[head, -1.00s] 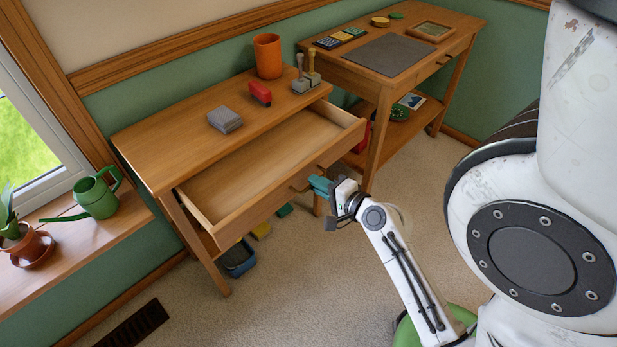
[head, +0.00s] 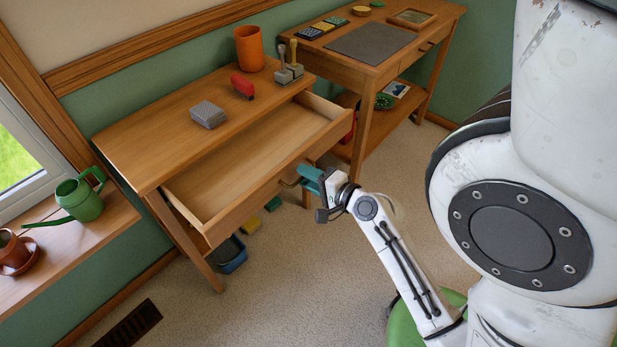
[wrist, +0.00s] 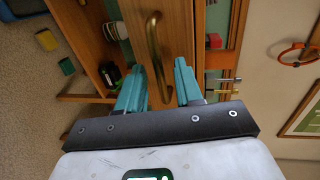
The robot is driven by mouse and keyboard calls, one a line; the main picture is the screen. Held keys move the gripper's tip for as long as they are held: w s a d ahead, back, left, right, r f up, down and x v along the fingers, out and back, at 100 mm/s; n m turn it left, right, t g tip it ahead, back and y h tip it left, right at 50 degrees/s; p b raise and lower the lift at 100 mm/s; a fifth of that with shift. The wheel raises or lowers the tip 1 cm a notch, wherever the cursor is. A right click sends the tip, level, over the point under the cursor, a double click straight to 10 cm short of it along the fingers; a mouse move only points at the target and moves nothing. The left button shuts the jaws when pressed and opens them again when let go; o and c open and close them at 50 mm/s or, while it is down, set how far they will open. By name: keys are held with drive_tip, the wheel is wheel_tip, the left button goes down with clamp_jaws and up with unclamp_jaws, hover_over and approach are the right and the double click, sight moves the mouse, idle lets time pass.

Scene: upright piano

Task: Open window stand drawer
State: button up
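The window stand (head: 160,125) is a wooden table beside the window. Its drawer (head: 240,165) is pulled far out, and the inside looks empty. A curved brass handle (wrist: 153,50) is on the drawer front; it also shows in the head view (head: 290,183). My gripper (head: 308,178) is at the right part of the drawer front, by the handle. In the wrist view my gripper (wrist: 158,82) has its two teal fingers apart, with the handle's near end between them. A gap shows on both sides of the handle.
An orange cup (head: 249,48), red stapler (head: 243,86), grey block (head: 208,115) and stamps (head: 288,68) stand on the stand. A second desk (head: 420,50) is behind right. A blue bin (head: 230,255) is underneath. Carpet is clear in front.

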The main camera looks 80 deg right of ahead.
drive_tip(key=b+v, duration=0.1)
drive_tip(key=v, duration=0.9)
drive_tip(key=shift+s+a, duration=0.15)
drive_tip(key=shift+s, duration=0.2)
drive_tip(key=w+a+f+n+g+y, duration=0.4)
drive_tip(key=w+a+f+n+g, duration=0.15)
drive_tip(key=a+n, duration=0.5)
drive_tip(key=w+a+f+n+g+y, duration=0.55)
drive_tip(key=a+n, duration=0.25)
drive_tip(key=n, duration=0.5)
wheel_tip(320, 180, up, 16)
drive_tip(key=s+g+h+p, duration=0.1)
drive_tip(key=p, duration=1.4)
drive_tip(key=shift+s+a, duration=0.15)
